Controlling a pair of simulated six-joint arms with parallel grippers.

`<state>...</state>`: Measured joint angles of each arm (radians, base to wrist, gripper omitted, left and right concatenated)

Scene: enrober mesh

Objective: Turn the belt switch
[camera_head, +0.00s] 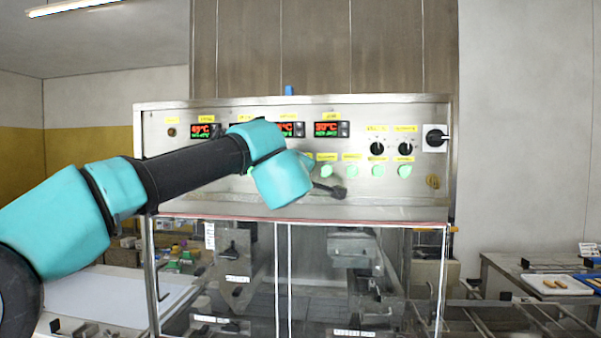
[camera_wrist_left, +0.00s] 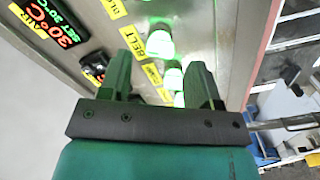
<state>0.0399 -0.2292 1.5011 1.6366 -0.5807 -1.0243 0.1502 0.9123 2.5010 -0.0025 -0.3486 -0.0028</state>
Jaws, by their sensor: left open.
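A yellow label reading BELT (camera_wrist_left: 160,43) sits on the steel control panel (camera_head: 245,195) in the left wrist view. A lit green button (camera_wrist_left: 166,48) is next to it, between my open fingers and beyond them. More lit green buttons (camera_wrist_left: 172,78) follow in the same row. In the head view, green buttons (camera_head: 378,170) line the panel's right half; I cannot tell which one has the BELT label. My left gripper (camera_head: 332,189) is in front of the panel, just below this row. In the wrist view the left gripper (camera_wrist_left: 160,78) is open and empty.
Temperature displays (camera_head: 331,129) and black knobs (camera_head: 377,148) sit above the buttons. A larger black rotary switch (camera_head: 435,137) is at the panel's right end. Clear doors (camera_head: 310,270) hang below the panel. A side table (camera_head: 500,262) with trays stands at right.

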